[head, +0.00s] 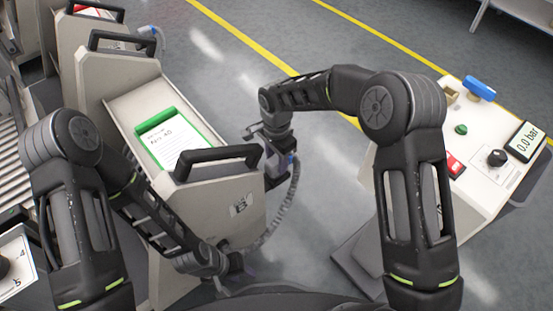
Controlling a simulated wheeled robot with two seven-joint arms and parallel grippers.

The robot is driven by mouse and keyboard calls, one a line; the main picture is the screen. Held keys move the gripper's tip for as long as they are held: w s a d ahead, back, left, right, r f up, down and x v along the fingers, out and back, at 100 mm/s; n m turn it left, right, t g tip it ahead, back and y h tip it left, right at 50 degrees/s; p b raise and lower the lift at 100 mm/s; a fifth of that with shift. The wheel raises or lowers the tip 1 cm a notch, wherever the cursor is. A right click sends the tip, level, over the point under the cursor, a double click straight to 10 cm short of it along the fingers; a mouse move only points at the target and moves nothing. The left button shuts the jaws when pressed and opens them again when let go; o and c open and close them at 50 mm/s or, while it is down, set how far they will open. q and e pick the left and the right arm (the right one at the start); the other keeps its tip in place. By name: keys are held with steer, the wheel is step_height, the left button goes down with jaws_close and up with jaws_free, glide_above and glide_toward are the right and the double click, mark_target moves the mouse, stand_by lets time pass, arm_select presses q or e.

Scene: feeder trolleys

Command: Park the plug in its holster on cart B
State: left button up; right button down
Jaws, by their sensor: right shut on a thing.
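Cart B (205,213) is a beige trolley with a black handle, marked with a B label on its near panel. My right gripper (277,152) is beside the cart's right edge, shut on the plug (291,159), of which only a small blue part shows. A grey coiled hose (290,205) runs from the plug down to the lower part of cart B. A dark block (275,178) shows just below the gripper at the cart's edge; I cannot tell if it is the holster. My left gripper (232,277) is low by the cart's foot, its fingers too dark and hidden to read.
A green-framed card (170,137) lies on cart B's sloped top. More trolleys (115,70) stand behind it, one with a pale blue hose end (150,31). A control console (475,150) with a 0.0 bar display (526,141) stands right. Open floor lies between.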

steer(key=shift+f, duration=0.1)
steer(key=c, duration=1.2)
jaws_free()
steer(key=o, duration=0.4)
steer(key=shift+f, duration=0.1)
steer(key=shift+o, duration=0.2)
steer(key=shift+s, duration=0.1)
step_height(320, 180, up, 8)
steer(key=shift+r+p, duration=0.1)
steer(key=shift+p, duration=0.5)
